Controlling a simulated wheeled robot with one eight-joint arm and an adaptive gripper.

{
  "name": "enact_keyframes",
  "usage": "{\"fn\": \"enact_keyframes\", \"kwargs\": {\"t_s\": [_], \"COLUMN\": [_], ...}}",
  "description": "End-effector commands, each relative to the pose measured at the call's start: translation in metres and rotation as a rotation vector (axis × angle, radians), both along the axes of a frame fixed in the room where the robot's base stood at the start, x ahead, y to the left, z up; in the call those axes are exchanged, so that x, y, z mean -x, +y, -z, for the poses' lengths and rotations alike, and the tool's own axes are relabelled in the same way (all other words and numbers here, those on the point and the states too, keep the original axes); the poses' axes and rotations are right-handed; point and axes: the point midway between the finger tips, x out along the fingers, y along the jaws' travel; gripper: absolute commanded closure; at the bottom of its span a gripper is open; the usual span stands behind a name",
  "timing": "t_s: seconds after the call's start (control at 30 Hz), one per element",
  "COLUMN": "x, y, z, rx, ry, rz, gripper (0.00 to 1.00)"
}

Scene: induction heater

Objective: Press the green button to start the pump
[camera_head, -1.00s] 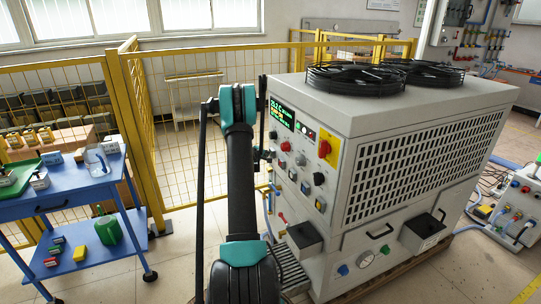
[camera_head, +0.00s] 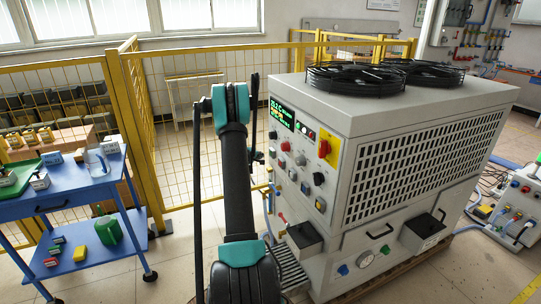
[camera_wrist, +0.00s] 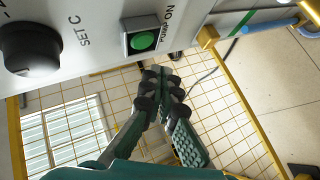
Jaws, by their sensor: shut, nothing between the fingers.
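The green button (camera_wrist: 144,41) is round, in a square dark-framed housing on the pale panel, beside lettering that reads "PUMP ON". It is near the top middle of the wrist view. My gripper (camera_wrist: 162,72) is shut and empty, with its fingertips just below the button in that picture. A gap shows between the tips and the button. In the head view my gripper (camera_head: 258,157) is left of the control panel (camera_head: 293,168) of the large grey machine, partly hidden by my arm. I cannot pick out the green button there.
A black knob (camera_wrist: 30,48) marked "SET C" sits left of the button. A red-and-yellow switch (camera_head: 328,148) and several other controls crowd the panel. A yellow mesh fence (camera_head: 185,125) stands behind my arm. A blue cart (camera_head: 70,205) stands at left, with open floor between.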

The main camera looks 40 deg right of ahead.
Motion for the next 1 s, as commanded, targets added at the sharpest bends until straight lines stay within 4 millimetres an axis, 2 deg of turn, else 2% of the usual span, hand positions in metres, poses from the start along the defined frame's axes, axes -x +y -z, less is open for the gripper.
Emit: {"fn": "enact_keyframes", "kwargs": {"t_s": [0.3, 0.83, 1.0], "x": [-0.007, -0.007, -0.010], "y": [0.027, 0.029, 0.039], "z": [0.000, 0.000, 0.000], "rx": [0.001, 0.000, 0.001], "ry": [0.000, 0.000, 0.001], "rz": [-0.001, -0.001, -0.003], "gripper": [1.00, 1.00, 1.00]}}
